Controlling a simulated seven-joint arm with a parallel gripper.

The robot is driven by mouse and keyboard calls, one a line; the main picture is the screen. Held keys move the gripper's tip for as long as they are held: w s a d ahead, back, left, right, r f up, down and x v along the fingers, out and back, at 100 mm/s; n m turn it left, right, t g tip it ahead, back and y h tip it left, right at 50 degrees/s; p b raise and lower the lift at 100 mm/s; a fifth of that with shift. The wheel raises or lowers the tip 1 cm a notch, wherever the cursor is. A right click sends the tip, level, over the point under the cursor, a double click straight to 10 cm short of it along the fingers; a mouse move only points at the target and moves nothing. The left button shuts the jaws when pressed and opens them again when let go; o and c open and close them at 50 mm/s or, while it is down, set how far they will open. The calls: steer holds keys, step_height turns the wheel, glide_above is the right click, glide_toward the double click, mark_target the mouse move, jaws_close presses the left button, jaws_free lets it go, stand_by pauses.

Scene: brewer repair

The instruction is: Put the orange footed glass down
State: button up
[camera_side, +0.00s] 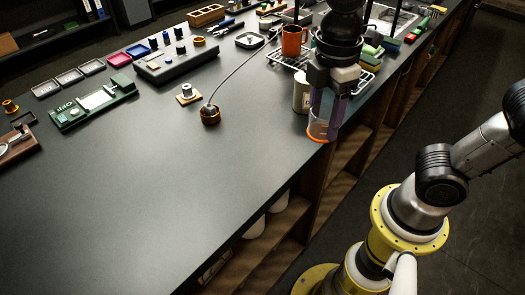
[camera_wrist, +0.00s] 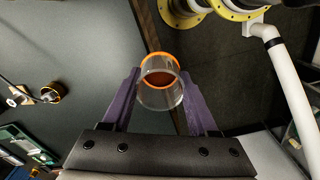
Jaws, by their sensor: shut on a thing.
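The orange footed glass (camera_side: 318,129) is a clear glass with an orange ring at its foot, near the table's right edge in the side view. In the wrist view the glass (camera_wrist: 161,88) sits between the two purple fingers, with its orange ring on the far side and a dark reddish-brown area seen through it. My gripper (camera_side: 326,112) points down and is shut on the glass. The foot is at or very close to the tabletop; I cannot tell whether it touches.
The dark table (camera_side: 150,215) is clear at the front left. A brass-based knob with a cable (camera_side: 210,115) stands to the left. The table edge drops off close on the right.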

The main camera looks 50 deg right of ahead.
steer(key=w+a+f, duration=0.1)
steer(key=w+f, duration=0.1)
steer(key=w, duration=0.1)
steer(key=w+a+f, duration=0.1)
steer(key=w+f, duration=0.2)
steer(key=w+a+f, duration=0.1)
steer(key=w+f, duration=0.2)
steer(key=w, duration=0.1)
steer(key=shift+w+a, duration=0.1)
steer(key=shift+a, duration=0.3)
steer(key=shift+w+f, duration=0.15)
steer(key=shift+f, duration=0.05)
steer(key=shift+w+a+f, duration=0.1)
steer(key=shift+w+f, duration=0.05)
steer(key=shift+f, duration=0.75)
steer(key=shift+w+a+f, duration=0.1)
steer(key=shift+f, duration=0.8)
steer(key=shift+f, duration=0.1)
steer(key=o, duration=1.4)
steer(key=shift+f, duration=0.1)
